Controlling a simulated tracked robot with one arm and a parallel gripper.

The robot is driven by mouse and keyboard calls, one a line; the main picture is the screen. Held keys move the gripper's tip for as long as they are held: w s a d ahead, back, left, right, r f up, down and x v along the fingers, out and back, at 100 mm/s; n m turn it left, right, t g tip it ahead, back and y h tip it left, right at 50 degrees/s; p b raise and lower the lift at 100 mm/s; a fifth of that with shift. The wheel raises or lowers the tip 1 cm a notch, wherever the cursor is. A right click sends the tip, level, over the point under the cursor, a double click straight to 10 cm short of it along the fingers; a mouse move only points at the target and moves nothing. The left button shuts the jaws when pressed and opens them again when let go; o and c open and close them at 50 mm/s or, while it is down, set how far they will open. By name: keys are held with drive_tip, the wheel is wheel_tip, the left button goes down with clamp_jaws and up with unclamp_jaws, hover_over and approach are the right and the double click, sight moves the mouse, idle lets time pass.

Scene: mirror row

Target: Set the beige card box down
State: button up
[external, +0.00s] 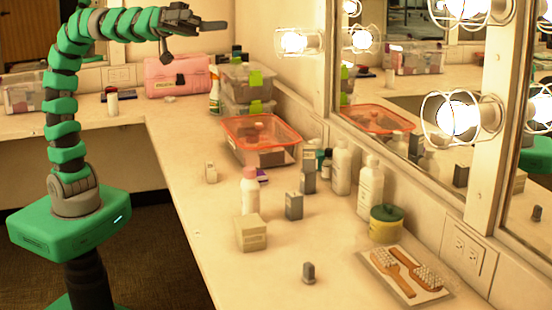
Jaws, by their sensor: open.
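The beige card box (251,232) sits upright on the counter near its front left edge, just in front of a white bottle (250,191). It stands apart from my gripper. My gripper (192,30) is at the top of the picture, raised high above the back part of the counter, on the end of my green arm. Its dark fingers are spread and nothing shows between them. It is far behind and above the beige box.
The counter (215,265) is clear at the front left. A dark grey box (294,206) and small grey item (309,272) stand nearby. A brush tray (406,277), green-lidded jar (385,224), bottles and orange-rimmed bin (262,140) line the mirror side. A pink case (177,76) is behind.

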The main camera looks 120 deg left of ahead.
drive_tip(key=s+a+r+g+y, duration=0.1)
drive_tip(key=s+a+y, duration=0.1)
drive_tip(key=s, duration=0.4)
drive_tip(key=s+a+r+m+g+y, duration=0.1)
drive_tip(key=s+a+g+y, duration=0.1)
drive_tip(key=s+a, duration=0.2)
drive_tip(key=shift+s+a, duration=0.3)
drive_tip(key=shift+s, duration=0.85)
